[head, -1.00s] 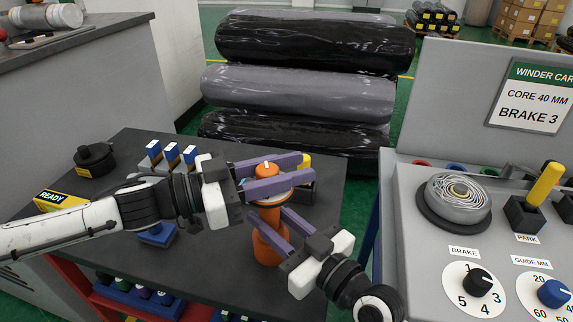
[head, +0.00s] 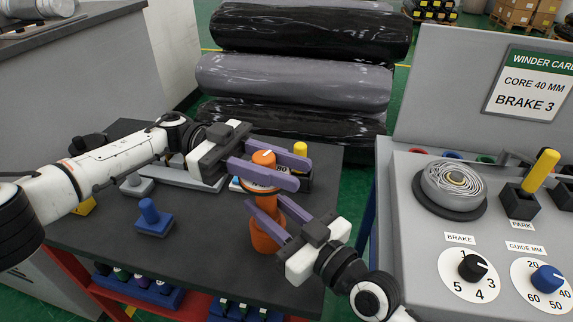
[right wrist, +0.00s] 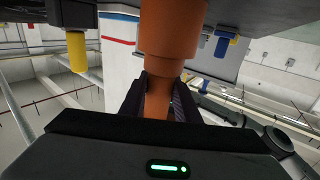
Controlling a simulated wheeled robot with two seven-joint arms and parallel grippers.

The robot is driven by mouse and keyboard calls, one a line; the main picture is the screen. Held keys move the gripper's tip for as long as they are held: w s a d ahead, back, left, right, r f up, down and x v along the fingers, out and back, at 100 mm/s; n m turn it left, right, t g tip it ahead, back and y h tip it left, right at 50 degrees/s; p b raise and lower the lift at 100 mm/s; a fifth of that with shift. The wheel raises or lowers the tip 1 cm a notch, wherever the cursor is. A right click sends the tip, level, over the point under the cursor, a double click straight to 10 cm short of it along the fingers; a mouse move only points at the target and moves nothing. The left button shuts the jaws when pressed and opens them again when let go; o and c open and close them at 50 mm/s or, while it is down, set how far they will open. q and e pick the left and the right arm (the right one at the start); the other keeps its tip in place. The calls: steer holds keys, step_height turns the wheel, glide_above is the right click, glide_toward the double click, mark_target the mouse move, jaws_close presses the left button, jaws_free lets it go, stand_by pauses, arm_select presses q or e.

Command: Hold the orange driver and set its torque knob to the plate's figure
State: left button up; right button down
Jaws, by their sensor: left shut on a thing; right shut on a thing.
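The orange driver (head: 264,235) stands upright over the dark table. My right gripper (head: 266,203) is shut around its body from the lower right. In the right wrist view the driver (right wrist: 170,30) sits between the purple fingers of that gripper (right wrist: 162,85). The driver's orange top knob (head: 263,158) bears a white mark pointing up and right. My left gripper (head: 302,174) is shut on this knob, its fingers on either side. The scale under the knob is mostly hidden. A sign plate (head: 527,90) reads "CORE 40 MM" and "BRAKE 3"; no torque figure is legible.
A blue-handled block (head: 152,218) and a yellow-topped piece (head: 300,160) stand on the table (head: 200,265). The grey console (head: 410,215) at right holds a brake dial (head: 472,268) and a guide dial (head: 546,279). Wrapped rolls (head: 300,80) are stacked behind.

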arm_select(q)
steer(key=shift+s+m+g+y, duration=0.15)
steer(key=shift+m+g+y, duration=0.15)
steer(key=shift+m+g, duration=0.25)
steer(key=shift+s+f+g, duration=0.1)
steer(key=shift+g, duration=0.15)
steer(key=o, duration=1)
steer(key=shift+a, duration=0.1)
steer(key=shift+o, duration=0.2)
step_height(320, 180, up, 10)
